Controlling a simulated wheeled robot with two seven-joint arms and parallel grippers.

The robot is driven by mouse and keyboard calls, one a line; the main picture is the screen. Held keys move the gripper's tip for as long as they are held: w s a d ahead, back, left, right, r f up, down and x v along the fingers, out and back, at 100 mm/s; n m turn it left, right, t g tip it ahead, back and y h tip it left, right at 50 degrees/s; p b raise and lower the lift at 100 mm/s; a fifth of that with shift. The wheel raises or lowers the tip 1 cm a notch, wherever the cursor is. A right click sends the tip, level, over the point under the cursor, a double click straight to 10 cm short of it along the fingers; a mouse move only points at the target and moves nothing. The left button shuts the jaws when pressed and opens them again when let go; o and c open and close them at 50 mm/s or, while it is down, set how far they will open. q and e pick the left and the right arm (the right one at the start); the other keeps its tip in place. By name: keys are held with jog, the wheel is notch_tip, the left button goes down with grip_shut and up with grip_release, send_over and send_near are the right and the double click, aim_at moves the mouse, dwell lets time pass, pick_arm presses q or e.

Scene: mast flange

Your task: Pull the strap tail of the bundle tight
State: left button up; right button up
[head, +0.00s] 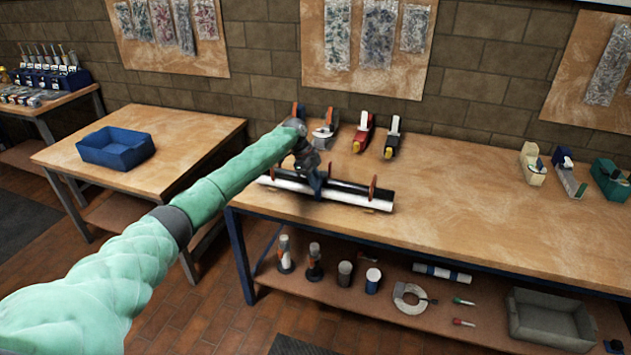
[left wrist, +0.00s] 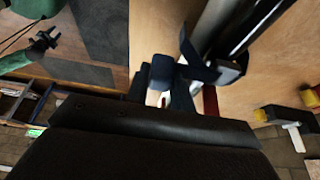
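The bundle (head: 345,193) of white and black tubes lies on the near left part of the workbench, between upright brown pieces. A dark blue strap (head: 318,181) goes around it. In the left wrist view the tubes (left wrist: 243,22) run off at the top and the strap (left wrist: 205,74) shows beside them. My left gripper (head: 308,164) is at the strap, just above the bundle. Its fingertips are partly hidden, and I cannot tell whether they hold the strap tail. My right gripper (left wrist: 46,38) shows small and far from the bundle in the left wrist view; its fingers are unclear.
Tape dispensers, including a red one (head: 363,132), stand behind the bundle; several more stand at the right. The workbench (head: 460,195) is clear between. A blue bin (head: 116,147) sits on the left table. The lower shelf holds a grey bin (head: 545,322), rolls and bottles.

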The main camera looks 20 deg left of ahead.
pick_arm(q)
jog(key=shift+s, duration=0.1)
grip_shut()
jog(key=shift+s, duration=0.25)
jog(key=shift+s+p, duration=0.35)
jog(key=shift+s, duration=0.45)
jog(key=o, duration=0.9)
grip_release()
jog(key=shift+o, duration=0.3)
pick_arm(e)
jog(key=shift+d+f, duration=0.25)
jog(key=shift+f, duration=0.45)
